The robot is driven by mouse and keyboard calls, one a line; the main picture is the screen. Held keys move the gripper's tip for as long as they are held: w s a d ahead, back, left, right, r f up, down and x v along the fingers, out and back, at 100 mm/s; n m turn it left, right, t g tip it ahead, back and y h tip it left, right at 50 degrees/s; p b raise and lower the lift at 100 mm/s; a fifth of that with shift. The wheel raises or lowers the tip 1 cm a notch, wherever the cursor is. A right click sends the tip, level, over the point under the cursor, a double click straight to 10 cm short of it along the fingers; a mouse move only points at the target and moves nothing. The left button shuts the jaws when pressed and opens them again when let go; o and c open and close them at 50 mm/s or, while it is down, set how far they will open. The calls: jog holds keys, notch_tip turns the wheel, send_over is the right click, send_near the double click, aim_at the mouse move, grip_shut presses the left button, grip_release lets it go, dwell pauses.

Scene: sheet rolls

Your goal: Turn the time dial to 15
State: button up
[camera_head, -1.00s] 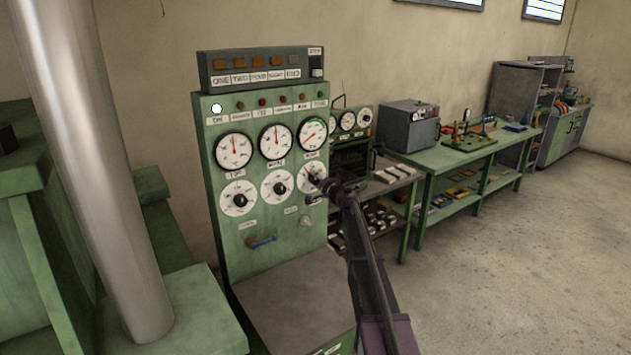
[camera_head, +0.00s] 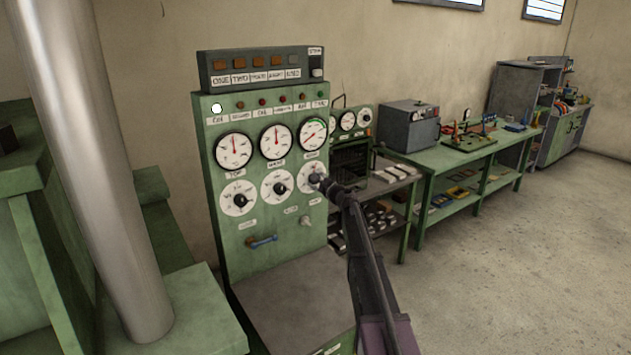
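A green control panel (camera_head: 222,262) stands at the middle left with three round gauges above a row of three white dials with black knobs. The left dial (camera_head: 231,208) and middle dial (camera_head: 268,200) are in plain view. The right dial (camera_head: 304,170) is partly covered by my gripper (camera_head: 318,180), whose tip is at that dial's knob. The knob and its pointer are hidden, so the setting cannot be read. The labels are too small to tell surely which dial is for time. The fingers are too small and dark to show whether they are shut on the knob.
A grey box with several orange buttons (camera_head: 252,63) tops the panel. A blue handle (camera_head: 262,242) sticks out lower down. A dark shelf (camera_head: 388,187) and a green workbench (camera_head: 437,163) stand to the right. The floor (camera_head: 520,260) at right is clear.

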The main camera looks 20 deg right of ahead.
jog(key=m, duration=0.4)
jog(key=shift+w+m, duration=0.15)
jog(key=shift+m, duration=1.85)
jog(key=o, duration=1.1)
jog(key=shift+o, duration=0.2)
jog(key=v, duration=1.2)
jog(key=shift+a, duration=0.1)
